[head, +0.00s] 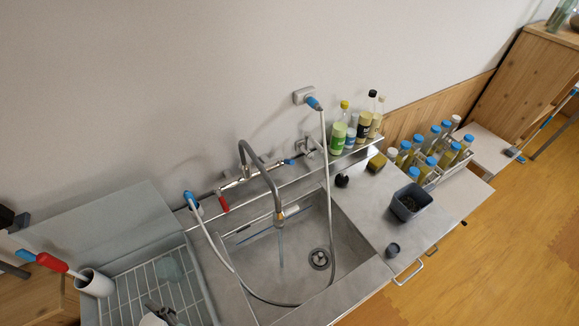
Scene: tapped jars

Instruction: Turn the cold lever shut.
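The cold lever (289,162) is the small blue-tipped handle at the right end of the wall-mounted tap (240,181). It points to the right, along the wall. The red lever (223,204) at the tap's left end points down toward the sink. The grey curved spout (262,172) reaches over the sink (335,225), and a thin bluish stream of water (281,250) runs from its end. I cannot make out my gripper in the head view, and nothing is seen touching the cold lever.
A pale hose (326,150) hangs from a wall fitting and loops through the sink. Bottles (338,138) stand on the ledge at right, near the lever. A dark tub (409,202) and blue-capped jars (430,165) are farther right. A dish rack (135,285) is at left.

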